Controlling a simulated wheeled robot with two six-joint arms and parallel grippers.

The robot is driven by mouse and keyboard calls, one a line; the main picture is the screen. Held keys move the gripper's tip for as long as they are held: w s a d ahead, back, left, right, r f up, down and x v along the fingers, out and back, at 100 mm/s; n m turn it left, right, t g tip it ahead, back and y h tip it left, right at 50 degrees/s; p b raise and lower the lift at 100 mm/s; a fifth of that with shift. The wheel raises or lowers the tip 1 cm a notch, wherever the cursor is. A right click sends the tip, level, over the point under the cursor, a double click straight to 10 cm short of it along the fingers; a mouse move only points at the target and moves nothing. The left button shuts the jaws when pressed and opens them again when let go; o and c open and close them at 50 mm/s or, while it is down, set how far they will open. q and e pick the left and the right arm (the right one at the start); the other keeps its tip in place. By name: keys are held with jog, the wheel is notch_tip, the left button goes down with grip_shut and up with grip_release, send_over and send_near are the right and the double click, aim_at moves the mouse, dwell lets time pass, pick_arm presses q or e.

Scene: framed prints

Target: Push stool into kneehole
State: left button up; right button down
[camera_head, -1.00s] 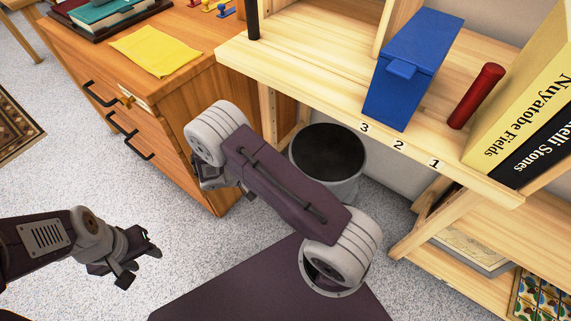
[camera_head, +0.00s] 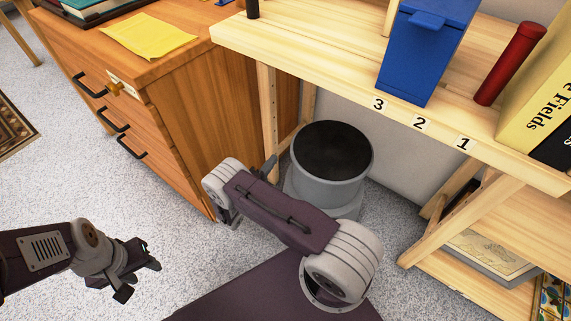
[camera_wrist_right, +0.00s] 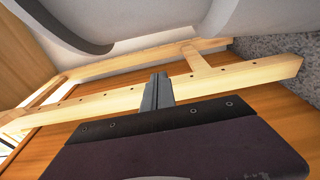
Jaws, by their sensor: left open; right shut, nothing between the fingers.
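The stool (camera_head: 316,188), a grey round drum with a dark top, stands upright on the floor at the opening below the pale wooden desktop. My right forearm hides part of its lower left side. My right gripper (camera_head: 271,168) is shut and empty, just left of the stool; whether it touches cannot be told. In the right wrist view the shut fingers (camera_wrist_right: 158,92) point at pale wooden bars, with a curved grey surface, likely the stool (camera_wrist_right: 150,12), across the top. My left gripper (camera_head: 150,256) is open and empty above the carpet at lower left.
An orange wooden drawer cabinet (camera_head: 160,110) with black handles stands left of the opening. The pale desktop (camera_head: 340,75) carries a blue box (camera_head: 425,55), a red cylinder (camera_head: 510,63) and books. A pale wooden frame (camera_head: 455,225) bounds the right side.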

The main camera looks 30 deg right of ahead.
jog(key=d, duration=0.1)
jog(key=s+d+b, duration=0.1)
jog(key=d, duration=0.1)
jog(key=d+b, duration=0.1)
jog(key=d, duration=0.1)
jog(key=shift+s, duration=0.35)
jog(key=s+d+p, duration=0.6)
jog(key=shift+s+r, duration=0.15)
jog(key=shift+r, duration=0.05)
jog(key=shift+s+d+f, duration=0.15)
jog(key=shift+s+d, duration=0.05)
